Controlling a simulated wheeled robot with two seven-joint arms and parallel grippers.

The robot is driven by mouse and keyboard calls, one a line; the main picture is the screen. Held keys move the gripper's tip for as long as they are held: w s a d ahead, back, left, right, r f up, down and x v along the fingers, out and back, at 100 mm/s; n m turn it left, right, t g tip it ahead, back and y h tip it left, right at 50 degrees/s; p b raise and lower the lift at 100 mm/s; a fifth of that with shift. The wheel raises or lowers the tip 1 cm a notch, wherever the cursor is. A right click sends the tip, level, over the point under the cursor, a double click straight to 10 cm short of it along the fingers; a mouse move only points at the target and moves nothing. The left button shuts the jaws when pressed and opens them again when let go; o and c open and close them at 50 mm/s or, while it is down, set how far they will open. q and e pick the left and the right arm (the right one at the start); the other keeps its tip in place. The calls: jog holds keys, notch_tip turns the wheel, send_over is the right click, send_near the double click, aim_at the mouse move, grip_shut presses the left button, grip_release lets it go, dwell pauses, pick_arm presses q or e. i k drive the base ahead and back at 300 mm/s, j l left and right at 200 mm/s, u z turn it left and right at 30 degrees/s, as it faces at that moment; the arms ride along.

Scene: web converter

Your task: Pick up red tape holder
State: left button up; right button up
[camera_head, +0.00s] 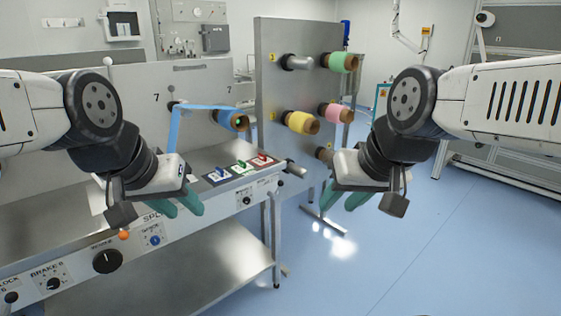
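A small red holder (263,158) sits on a white-and-red card at the right end of a row of three on the steel bench. A green one (242,164) and a blue one (221,173) are beside it to the left. My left gripper (186,211) hangs at the bench's front edge, left of and nearer than the row, with its teal fingers apart and nothing seen between them. My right gripper (337,206) is in the air to the right of the bench, apart from the red holder, its teal fingers also spread and empty.
An upright steel panel (273,70) behind the row carries green (343,62), pink (332,112) and yellow (299,122) rolls. A blue web (188,125) runs to a blue roll. The bench front has knobs (107,261). The blue floor at right is clear.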

aim_at(262, 160)
jog(key=i+u, duration=0.2)
jog(key=i, duration=0.35)
jog(key=i+l+u, duration=0.15)
jog(key=i, duration=0.35)
jog(key=i+l+u, duration=0.2)
jog(key=i, duration=0.3)
jog(key=i+l, duration=0.05)
jog(key=l, duration=0.05)
